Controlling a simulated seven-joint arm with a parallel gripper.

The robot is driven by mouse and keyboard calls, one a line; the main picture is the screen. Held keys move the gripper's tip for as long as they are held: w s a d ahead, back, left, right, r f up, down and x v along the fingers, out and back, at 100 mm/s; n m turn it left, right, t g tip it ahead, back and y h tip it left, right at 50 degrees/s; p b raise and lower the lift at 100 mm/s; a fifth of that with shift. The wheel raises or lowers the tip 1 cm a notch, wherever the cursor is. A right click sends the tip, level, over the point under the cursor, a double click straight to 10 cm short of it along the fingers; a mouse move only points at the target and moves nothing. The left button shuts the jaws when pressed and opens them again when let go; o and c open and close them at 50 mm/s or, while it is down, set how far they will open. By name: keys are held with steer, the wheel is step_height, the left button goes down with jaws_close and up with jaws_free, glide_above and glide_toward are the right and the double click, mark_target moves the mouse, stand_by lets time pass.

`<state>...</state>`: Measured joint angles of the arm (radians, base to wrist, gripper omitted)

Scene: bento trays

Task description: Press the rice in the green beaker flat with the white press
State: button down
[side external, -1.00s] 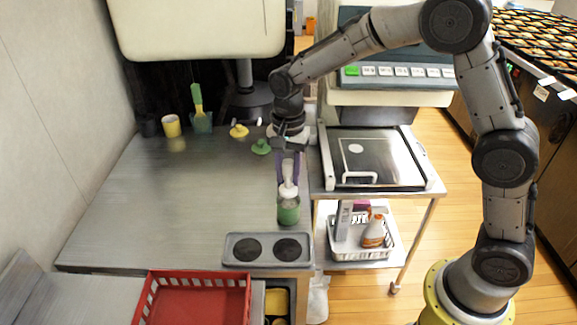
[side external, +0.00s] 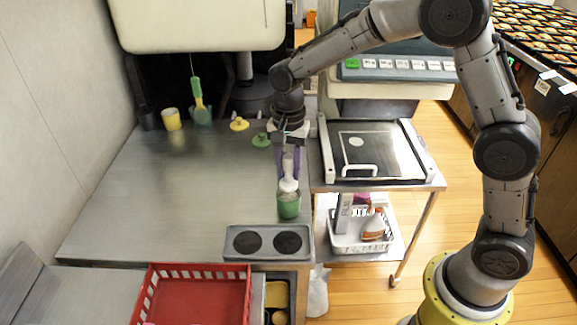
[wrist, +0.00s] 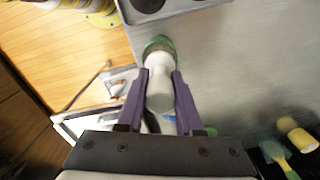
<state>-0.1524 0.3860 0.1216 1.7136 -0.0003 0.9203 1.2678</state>
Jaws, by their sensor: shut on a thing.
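The green beaker (side external: 289,209) stands on the steel table near its right edge, behind the dark tray. The white press (side external: 288,185) is upright, with its lower end at the beaker's mouth. My gripper (side external: 289,172) is above the beaker with its purple fingers shut on the press. In the wrist view, the press (wrist: 160,90) lies between the fingertips of my gripper (wrist: 161,78). The green beaker's rim (wrist: 158,45) shows behind its far end. The rice is hidden by the press and the beaker wall, and I cannot tell whether the press touches it.
A dark tray (side external: 231,255) with two round black pads lies in front of the beaker. A red basket (side external: 246,293) is at the front. Yellow (side external: 239,125) and green (side external: 261,140) lidded pieces, a yellow cup (side external: 171,120) and a teal cup with a green-handled tool stand behind. The table's left side is clear.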

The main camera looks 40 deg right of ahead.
mark_target(289, 183)
steer(key=shift+s+f, duration=0.1)
steer(key=shift+f, duration=2.75)
stand_by(2.8)
steer(key=shift+r, duration=4.2)
